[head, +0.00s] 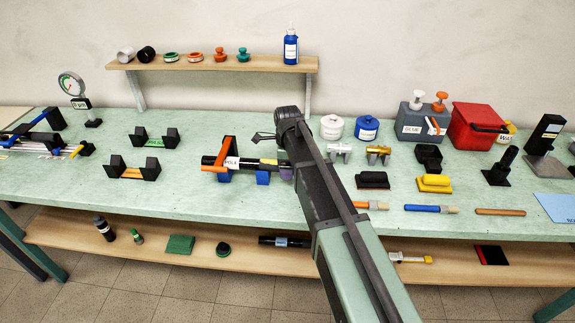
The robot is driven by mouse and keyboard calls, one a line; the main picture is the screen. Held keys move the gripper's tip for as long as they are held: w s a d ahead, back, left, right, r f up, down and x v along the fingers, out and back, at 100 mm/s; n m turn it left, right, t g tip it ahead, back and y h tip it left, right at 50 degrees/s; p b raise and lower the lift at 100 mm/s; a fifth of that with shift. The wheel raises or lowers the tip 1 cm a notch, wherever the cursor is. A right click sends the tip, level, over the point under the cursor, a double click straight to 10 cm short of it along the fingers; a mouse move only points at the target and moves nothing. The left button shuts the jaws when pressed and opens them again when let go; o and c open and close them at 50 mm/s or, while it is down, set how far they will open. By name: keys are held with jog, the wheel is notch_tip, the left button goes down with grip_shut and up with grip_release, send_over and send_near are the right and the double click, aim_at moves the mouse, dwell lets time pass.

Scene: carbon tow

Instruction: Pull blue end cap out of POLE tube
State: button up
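The POLE tube (212,161) is black with a white POLE label and a yellow band. It lies level across blue supports (263,178), with an orange frame (228,145) around its left part. At its right end, a bluish-purple piece (286,173) shows beside my arm; it looks like the end cap, but my arm partly hides it. My gripper (258,137) is above and behind the right part of the tube, pointing left. Its thin dark fingers look apart, with nothing seen between them. It appears clear of the tube.
Two black holders (140,172) stand left of the tube. White and blue jars (367,128), a grey box (418,124) and a red bin (476,128) stand at the back right. Brushes (431,209) lie near the front edge. A wall shelf (210,65) hangs above.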

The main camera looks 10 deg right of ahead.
jog(key=shift+f, duration=0.15)
jog(key=c, duration=1)
jog(key=shift+s+d, duration=0.3)
jog(key=shift+d, duration=0.6)
jog(key=shift+s+d, duration=0.25)
jog(key=shift+d, duration=0.65)
jog(key=shift+s+d, duration=0.25)
jog(key=shift+d, duration=0.5)
jog(key=shift+s+d, duration=0.2)
jog(key=shift+d, duration=0.5)
jog(key=shift+s+d, duration=0.25)
jog(key=shift+d, duration=0.5)
jog(key=shift+s+d, duration=0.2)
jog(key=shift+d, duration=0.5)
jog(key=shift+s+d, duration=0.25)
jog(key=shift+d, duration=0.45)
jog(key=shift+s+d, duration=0.2)
jog(key=shift+d, duration=0.5)
